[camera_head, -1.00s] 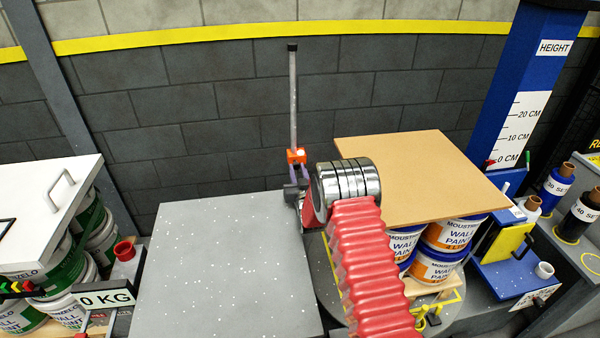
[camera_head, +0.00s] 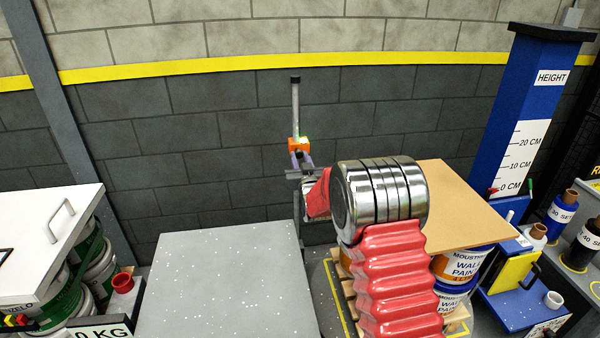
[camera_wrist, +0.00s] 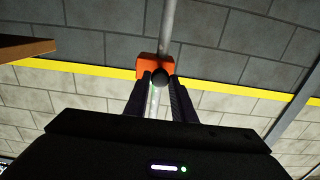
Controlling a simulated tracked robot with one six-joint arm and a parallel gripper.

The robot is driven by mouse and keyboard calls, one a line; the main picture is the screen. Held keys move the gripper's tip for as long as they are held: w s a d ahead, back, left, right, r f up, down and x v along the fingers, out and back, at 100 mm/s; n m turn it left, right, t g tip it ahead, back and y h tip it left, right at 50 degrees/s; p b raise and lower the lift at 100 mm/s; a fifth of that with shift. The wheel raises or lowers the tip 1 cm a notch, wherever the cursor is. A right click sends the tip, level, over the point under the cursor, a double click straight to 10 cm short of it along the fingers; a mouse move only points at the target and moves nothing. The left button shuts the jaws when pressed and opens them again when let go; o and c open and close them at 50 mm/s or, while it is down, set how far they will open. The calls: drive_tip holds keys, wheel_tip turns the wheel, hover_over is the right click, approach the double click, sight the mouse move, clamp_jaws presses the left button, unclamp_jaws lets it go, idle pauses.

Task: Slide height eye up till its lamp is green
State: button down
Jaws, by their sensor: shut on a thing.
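The height eye is an orange block (camera_head: 299,143) on an upright grey pole (camera_head: 295,105) in the head view. My gripper (camera_head: 300,158) is shut on the eye from below and in front. The pole's lower part is hidden behind my gripper and arm.
A brown board (camera_head: 455,205) lies on stacked paint pails (camera_head: 460,262) to the right, close to my arm. A blue height column (camera_head: 520,110) stands beyond it. A grey speckled slab (camera_head: 215,280) lies left of my arm.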

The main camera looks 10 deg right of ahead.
drive_tip(key=shift+r, duration=0.8)
drive_tip(key=c, duration=1.5)
unclamp_jaws()
drive_tip(key=shift+f, duration=0.1)
drive_tip(key=shift+s, duration=0.15)
drive_tip(key=s, duration=0.9)
drive_tip(key=s+d, duration=0.1)
drive_tip(key=s, duration=0.3)
drive_tip(key=shift+s, duration=0.2)
drive_tip(key=shift+f, duration=0.15)
